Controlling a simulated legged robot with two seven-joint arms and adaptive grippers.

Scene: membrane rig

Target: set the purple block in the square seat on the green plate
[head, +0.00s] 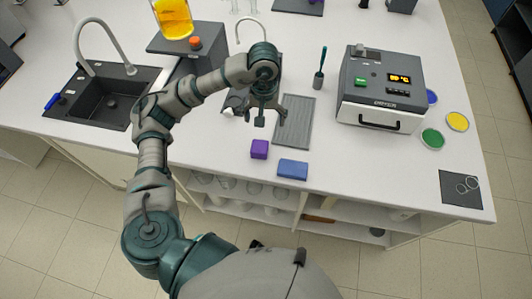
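The purple block (259,149) stands on the white bench near its front edge, left of a blue block. My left gripper (265,119) is above and just behind the purple block in the picture, fingers pointing down and spread, with nothing seen between them. A round green dish (432,139) lies at the right, by the dryer. I cannot make out a green plate with a square seat. My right gripper is out of view.
The blue block (292,169) lies at the front edge. A grey ribbed mat (295,122) lies behind it. The dryer (381,91) stands right, a dark sink (108,100) left. A yellow-orange beaker (174,18) stands at the back.

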